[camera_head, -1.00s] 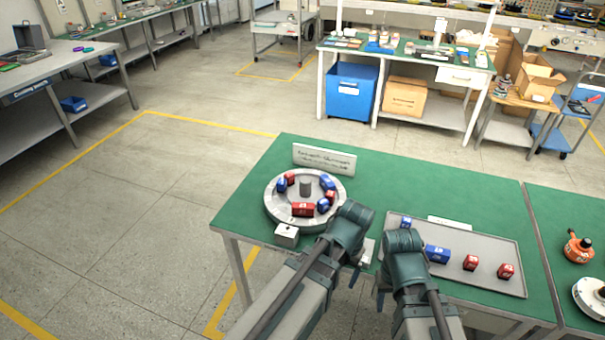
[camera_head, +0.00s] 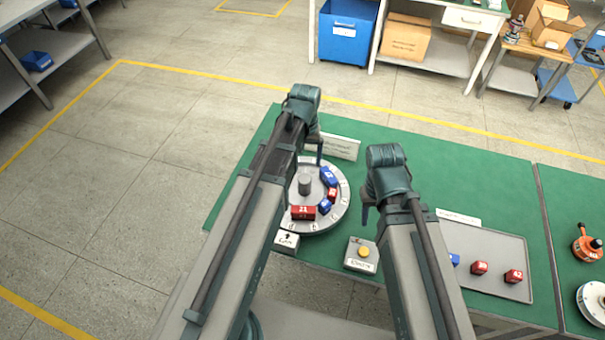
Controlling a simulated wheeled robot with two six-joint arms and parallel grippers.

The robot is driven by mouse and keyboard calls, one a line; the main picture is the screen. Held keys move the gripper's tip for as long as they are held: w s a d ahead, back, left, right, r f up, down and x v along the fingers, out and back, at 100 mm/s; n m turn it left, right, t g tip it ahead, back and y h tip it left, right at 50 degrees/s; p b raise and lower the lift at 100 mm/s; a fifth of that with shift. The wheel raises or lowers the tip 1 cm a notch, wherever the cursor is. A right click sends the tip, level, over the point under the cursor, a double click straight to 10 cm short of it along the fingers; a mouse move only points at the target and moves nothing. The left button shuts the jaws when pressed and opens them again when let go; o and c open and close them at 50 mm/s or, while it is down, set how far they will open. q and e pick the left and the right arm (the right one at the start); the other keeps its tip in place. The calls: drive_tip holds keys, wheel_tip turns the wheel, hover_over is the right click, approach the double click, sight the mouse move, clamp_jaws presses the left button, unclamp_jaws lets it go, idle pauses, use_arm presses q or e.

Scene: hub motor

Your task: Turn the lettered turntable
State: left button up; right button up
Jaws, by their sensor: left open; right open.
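The round grey turntable (camera_head: 341,205) lies on the green table, with letters on its pale rim and a dark grey post (camera_head: 304,184) at its centre. A red block (camera_head: 303,212) marked 21, a blue block (camera_head: 328,177), a smaller red block (camera_head: 332,194) and another blue block (camera_head: 324,206) stand on it. My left arm hides its left side. My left gripper (camera_head: 319,156) is open over the far part of the turntable, fingers pointing down; contact cannot be told. My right gripper (camera_head: 365,213) is open and empty, just right of the turntable.
A box with an arrow (camera_head: 287,241) sits at the turntable's near edge. A box with a yellow button (camera_head: 361,256) stands near the table's front edge. A grey tray (camera_head: 505,249) with red and blue blocks lies right. A sign (camera_head: 340,147) stands behind the turntable.

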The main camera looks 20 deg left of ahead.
sight(304, 185)
use_arm(q)
drive_tip(key=shift+s+d+f, duration=0.1)
drive_tip(key=shift+s, duration=0.05)
use_arm(e)
drive_tip(key=shift+s+d+f, duration=0.1)
use_arm(q)
wheel_tip(304, 185, down, 14)
drive_tip(key=b, duration=1.4)
use_arm(e)
wheel_tip(304, 185, down, 14)
drive_tip(key=shift+r, duration=0.15)
use_arm(q)
drive_tip(key=shift+r, duration=0.2)
use_arm(e)
drive_tip(key=shift+r, duration=0.1)
use_arm(q)
clamp_jaws()
